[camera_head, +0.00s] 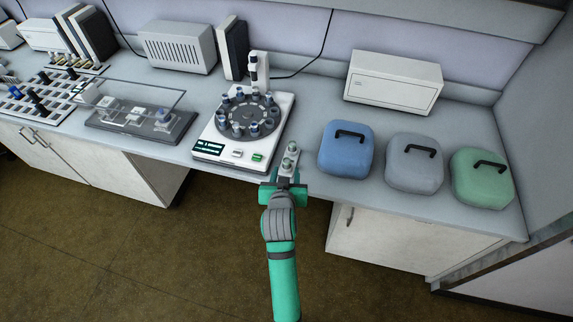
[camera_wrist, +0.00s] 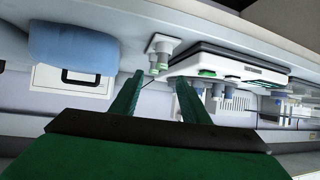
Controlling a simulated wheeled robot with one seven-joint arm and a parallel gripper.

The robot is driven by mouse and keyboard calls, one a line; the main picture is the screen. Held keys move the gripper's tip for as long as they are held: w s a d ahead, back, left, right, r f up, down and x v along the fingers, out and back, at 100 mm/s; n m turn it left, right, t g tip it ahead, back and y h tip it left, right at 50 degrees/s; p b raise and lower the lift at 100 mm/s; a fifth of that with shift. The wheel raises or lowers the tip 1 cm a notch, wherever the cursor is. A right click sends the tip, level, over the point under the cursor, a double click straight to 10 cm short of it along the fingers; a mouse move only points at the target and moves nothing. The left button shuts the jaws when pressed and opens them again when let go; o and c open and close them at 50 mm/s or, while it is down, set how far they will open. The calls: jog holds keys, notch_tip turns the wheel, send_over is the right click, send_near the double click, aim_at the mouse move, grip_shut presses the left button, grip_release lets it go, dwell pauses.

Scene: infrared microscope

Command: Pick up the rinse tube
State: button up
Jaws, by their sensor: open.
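A small white holder (camera_head: 296,172) stands near the counter's front edge, just right of the round-carousel machine. Two short tubes with pale green-grey tops, a rear one (camera_head: 292,147) and a front one (camera_head: 287,163), stand upright in it. I cannot tell which is the rinse tube. In the wrist view, which is upside down, the holder (camera_wrist: 160,41) and its tubes (camera_wrist: 158,62) show just beyond the gap between my fingers. My green gripper (camera_wrist: 159,78) is open and empty, its two fingers apart. In the head view my gripper (camera_head: 283,184) is at the counter edge, in front of the holder.
The white machine (camera_head: 215,133) with a dark carousel of several vials is close on the left. A blue case (camera_head: 346,155), a grey case (camera_head: 414,170) and a green case (camera_head: 482,185) line the right. A white box (camera_head: 394,82) stands behind. Bare counter lies between holder and blue case.

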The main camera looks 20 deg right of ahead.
aim_at(287, 161)
jog(key=x, duration=0.4)
jog(key=shift+w+f, duration=0.1)
jog(key=shift+r+x, duration=0.1)
jog(key=shift+x, duration=1.2)
jog(key=shift+r+x, duration=0.15)
jog(key=shift+x, duration=1.15)
jog(key=shift+w+a, duration=0.1)
jog(key=shift+w, duration=0.1)
grip_shut()
